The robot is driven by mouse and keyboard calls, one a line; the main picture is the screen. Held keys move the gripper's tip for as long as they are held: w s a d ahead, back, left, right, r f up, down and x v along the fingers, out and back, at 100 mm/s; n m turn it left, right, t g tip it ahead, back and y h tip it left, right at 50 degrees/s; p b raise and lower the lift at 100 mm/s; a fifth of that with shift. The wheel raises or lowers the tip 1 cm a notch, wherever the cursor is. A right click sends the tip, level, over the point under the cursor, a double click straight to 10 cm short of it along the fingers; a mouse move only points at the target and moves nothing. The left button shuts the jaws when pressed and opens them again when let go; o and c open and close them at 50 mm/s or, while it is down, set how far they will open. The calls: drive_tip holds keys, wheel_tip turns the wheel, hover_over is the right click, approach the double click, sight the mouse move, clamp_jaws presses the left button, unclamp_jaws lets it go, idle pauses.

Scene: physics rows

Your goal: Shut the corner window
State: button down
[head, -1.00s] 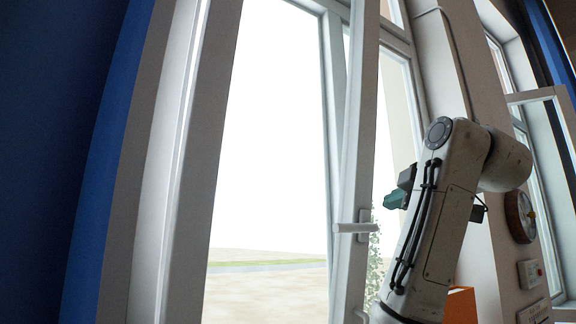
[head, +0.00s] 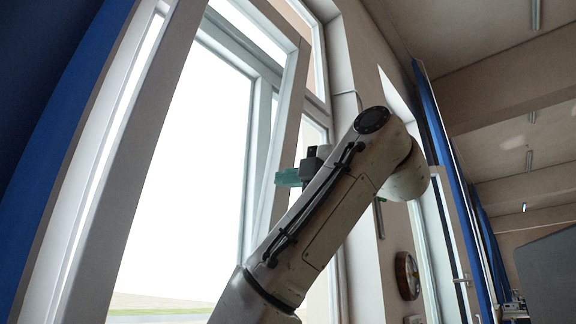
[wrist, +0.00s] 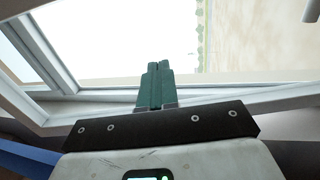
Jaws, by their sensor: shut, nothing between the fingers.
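A tall white window (head: 190,170) fills the left half of the head view. Its white sash (head: 290,110) stands ajar, at an angle to the fixed frame; its lower part is hidden behind my arm. I cannot see its handle in the head view. My gripper (head: 286,178), with teal fingers, is in front of the sash stile in the picture; I cannot tell whether it touches. In the wrist view my gripper (wrist: 158,68) has its fingers together with nothing between them, against the bright glass, above a white frame rail (wrist: 220,108).
A blue curtain (head: 60,130) hangs at the left. To the right, a second window with a white sash (head: 450,230) stands open beside another blue curtain (head: 445,140). A round clock (head: 407,275) is on the wall between. A dark grey panel (head: 548,275) is at the far right.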

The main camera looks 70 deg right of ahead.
drive_tip(key=shift+w+p, duration=0.55)
drive_tip(key=shift+p, duration=1.35)
drive_tip(key=p, duration=0.7)
approach(237, 184)
drive_tip(key=x, duration=0.6)
drive_tip(key=shift+a+r, duration=0.1)
drive_tip(key=shift+r, duration=0.1)
drive_tip(key=shift+w, duration=0.45)
